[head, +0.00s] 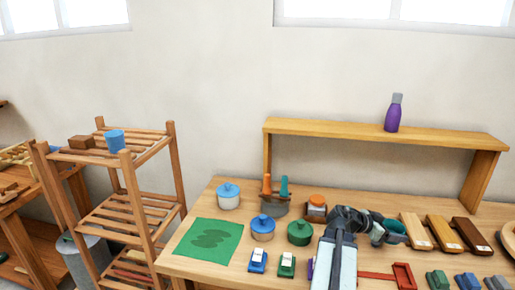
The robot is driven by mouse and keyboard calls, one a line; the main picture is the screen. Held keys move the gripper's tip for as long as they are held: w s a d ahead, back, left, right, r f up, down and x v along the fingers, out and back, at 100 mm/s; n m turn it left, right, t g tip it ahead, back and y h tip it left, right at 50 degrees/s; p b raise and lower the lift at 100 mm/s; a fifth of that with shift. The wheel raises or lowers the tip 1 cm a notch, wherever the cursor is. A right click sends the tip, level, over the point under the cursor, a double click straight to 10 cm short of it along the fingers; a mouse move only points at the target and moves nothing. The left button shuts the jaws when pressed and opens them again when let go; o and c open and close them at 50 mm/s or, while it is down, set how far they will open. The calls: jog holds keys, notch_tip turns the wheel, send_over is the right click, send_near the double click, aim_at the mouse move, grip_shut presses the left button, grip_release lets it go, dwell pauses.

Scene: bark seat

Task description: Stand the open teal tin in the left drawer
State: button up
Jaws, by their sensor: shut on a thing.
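My gripper (385,236) is over the right half of the wooden table, reached out from the front. It is shut on the teal tin (396,228), which shows as a small dark teal round shape at the jaws. The arm and jaws hide part of the tin, and I cannot tell whether it touches the table. Three wooden pieces with pale labels stand in a row just right of the gripper: a light one (415,231), a mid-brown one (443,233) and a dark one (472,236). No drawer can be made out clearly.
A green mat (208,243) lies at the left. A raised shelf (350,131) with a purple bottle (393,114) spans the back. A red tray (404,276) lies in front.

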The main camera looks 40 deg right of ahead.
notch_tip(320, 180, up, 4)
jog(key=shift+f+p, duration=0.1)
jog(key=shift+p, duration=1.1)
jog(key=shift+f+b, duration=0.75)
jog(key=shift+s, duration=0.1)
